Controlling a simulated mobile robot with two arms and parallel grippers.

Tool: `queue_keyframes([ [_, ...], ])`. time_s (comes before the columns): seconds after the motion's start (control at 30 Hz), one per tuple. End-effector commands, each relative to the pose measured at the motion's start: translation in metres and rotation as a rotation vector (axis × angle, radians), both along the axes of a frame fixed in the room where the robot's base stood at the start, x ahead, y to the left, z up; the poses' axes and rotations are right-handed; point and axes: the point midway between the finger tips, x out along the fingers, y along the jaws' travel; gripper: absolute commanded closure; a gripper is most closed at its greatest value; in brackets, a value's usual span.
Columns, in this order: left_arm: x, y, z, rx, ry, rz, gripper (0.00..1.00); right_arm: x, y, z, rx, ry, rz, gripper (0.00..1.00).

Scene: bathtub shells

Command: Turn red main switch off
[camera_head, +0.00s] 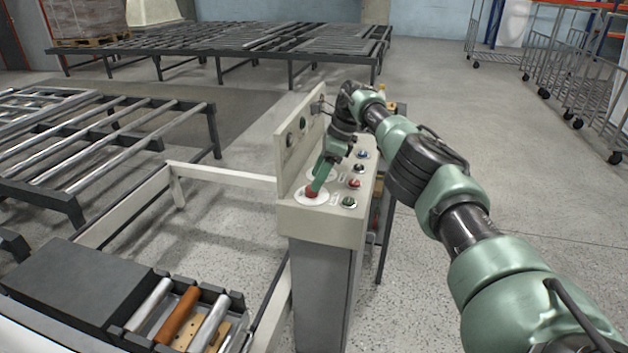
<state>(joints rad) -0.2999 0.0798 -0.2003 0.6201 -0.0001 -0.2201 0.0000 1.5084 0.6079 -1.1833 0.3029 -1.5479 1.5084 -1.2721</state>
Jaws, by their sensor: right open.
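The red main switch (311,194) is on a round white plate at the near left corner of the control panel's top (325,218). My right gripper (318,182) reaches down from above, with its fingers at the red switch and partly hiding it. The fingers are open; I cannot tell whether they touch the switch or how it is turned. My left gripper is out of view.
The panel also carries a green button (349,202), a red button (354,183) and a blue button (362,154). Roller conveyors stand to the left and back. A tray of rollers (140,335) is at lower left. Wire carts (590,85) stand at right; the floor between is clear.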

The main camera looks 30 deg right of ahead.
Motion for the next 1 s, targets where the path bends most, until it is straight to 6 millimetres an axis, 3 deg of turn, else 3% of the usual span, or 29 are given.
queue_keyframes([
  [0.13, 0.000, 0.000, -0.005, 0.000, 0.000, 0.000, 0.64, -0.005, -0.008, 0.024, 0.000, -0.003, -0.001, 0.46],
  [0.3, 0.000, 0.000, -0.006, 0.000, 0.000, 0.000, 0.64, -0.009, -0.012, 0.038, 0.001, -0.002, 0.000, 0.46],
  [1.0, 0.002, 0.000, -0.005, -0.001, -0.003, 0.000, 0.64, -0.010, -0.013, 0.040, 0.001, -0.001, 0.000, 0.46],
])
